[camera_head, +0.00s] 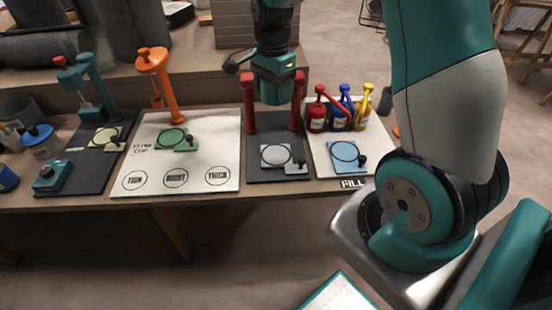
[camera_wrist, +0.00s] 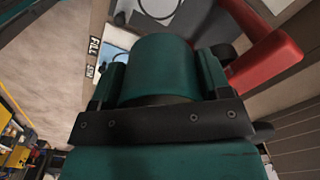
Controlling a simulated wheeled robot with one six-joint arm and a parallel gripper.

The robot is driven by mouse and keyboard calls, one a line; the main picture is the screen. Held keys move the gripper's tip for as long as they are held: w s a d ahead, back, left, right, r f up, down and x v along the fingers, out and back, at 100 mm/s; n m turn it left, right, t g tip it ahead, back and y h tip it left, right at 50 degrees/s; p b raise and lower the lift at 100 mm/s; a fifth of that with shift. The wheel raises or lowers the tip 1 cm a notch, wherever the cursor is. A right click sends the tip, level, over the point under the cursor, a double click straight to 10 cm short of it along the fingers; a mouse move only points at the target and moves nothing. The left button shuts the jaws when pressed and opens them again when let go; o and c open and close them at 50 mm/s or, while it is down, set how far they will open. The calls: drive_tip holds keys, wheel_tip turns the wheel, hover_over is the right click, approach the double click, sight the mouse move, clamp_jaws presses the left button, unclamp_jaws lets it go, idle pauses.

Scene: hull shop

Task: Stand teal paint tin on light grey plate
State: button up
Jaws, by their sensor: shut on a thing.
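My gripper (camera_head: 276,70) is shut on the teal paint tin (camera_head: 277,91) and holds it above the bench, near the red posts. In the wrist view the tin (camera_wrist: 165,62) shows as a teal cylinder between the two fingers (camera_wrist: 161,76). The light grey plate (camera_head: 273,154) is a round, ringed plate on a dark board, in front of and below the tin. A small grey tab with a black knob (camera_head: 301,162) adjoins its right side. The plate looks bare, and the tin is apart from it.
Red posts (camera_head: 249,115) (camera_head: 296,110) flank the dark board's back. A blue plate (camera_head: 344,151) and red, blue and yellow bottles (camera_head: 317,117) stand right. A green plate (camera_head: 170,138) and orange stand (camera_head: 166,85) are left. A pale yellow plate (camera_head: 105,136) lies farther left.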

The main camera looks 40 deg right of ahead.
sight(276, 155)
drive_tip(key=shift+d+m, duration=0.2)
drive_tip(key=shift+m, duration=0.3)
wheel_tip(276, 155, down, 20)
drive_tip(key=b, duration=0.2)
drive_tip(key=shift+s+r+b, duration=0.1)
drive_tip(key=shift+r+b, duration=0.15)
drive_tip(key=shift+b, duration=0.15)
drive_tip(key=shift+f, duration=0.15)
drive_tip(key=o, duration=1.1)
drive_tip(key=shift+c, duration=0.2)
